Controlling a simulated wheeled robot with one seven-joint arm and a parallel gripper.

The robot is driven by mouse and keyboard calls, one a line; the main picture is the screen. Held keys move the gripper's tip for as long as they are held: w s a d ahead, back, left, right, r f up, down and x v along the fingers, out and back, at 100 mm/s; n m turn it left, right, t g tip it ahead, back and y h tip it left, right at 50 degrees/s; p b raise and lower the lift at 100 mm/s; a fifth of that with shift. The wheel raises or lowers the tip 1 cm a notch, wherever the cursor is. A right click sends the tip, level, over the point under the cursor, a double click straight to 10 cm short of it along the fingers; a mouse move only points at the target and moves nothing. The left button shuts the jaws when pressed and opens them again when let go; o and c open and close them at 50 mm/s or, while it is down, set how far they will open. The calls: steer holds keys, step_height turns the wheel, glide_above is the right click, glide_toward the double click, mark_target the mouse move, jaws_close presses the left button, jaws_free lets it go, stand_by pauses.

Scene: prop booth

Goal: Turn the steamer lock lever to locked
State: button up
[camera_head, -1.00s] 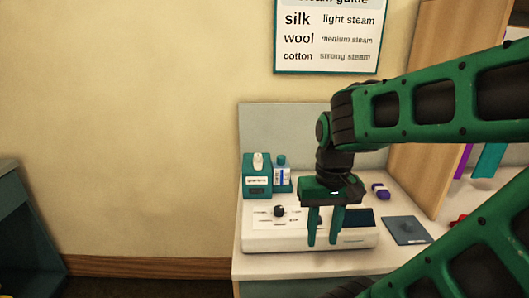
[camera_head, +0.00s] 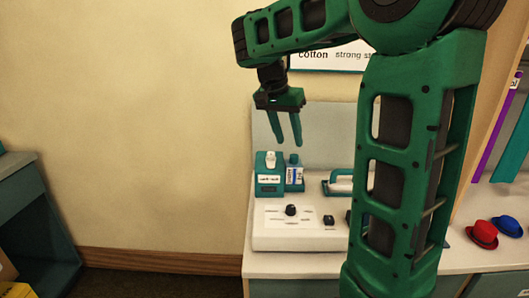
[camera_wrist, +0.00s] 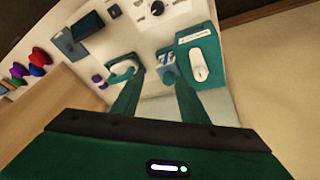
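The white steamer console (camera_head: 270,240) stands on the counter with a black knob (camera_head: 290,210) on its top, among small printed labels too small to read. The knob's pointer direction is unclear; it also shows in the wrist view (camera_wrist: 157,8). I cannot tell for certain which part is the lock lever. A small black piece (camera_head: 328,219) sits right of the knob. My gripper (camera_head: 289,142) is above the back of the counter, pointing down, its fingers apart and empty. In the wrist view the fingers (camera_wrist: 152,65) frame the counter below.
Behind the console stand a teal box (camera_head: 268,187) with a white top piece and a small blue-labelled bottle (camera_head: 294,175). A teal-and-white handled item (camera_head: 340,183) is beside them. Red and blue hats (camera_head: 482,234) lie right. My arm hides the console's right side.

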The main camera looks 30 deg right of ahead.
mark_target(268, 153)
steer(key=w+a+r+m, duration=0.1)
steer(key=w+a+m, duration=0.25)
steer(key=w, duration=0.55)
steer(key=shift+n+h, duration=0.3)
steer(key=shift+n, duration=0.15)
steer(key=x, duration=1)
steer(key=shift+w+a+f, duration=0.1)
steer(key=shift+a, duration=0.2)
jaws_close()
steer(key=shift+a, duration=0.35)
steer(key=shift+d+t, duration=0.2)
steer(key=shift+t, duration=0.1)
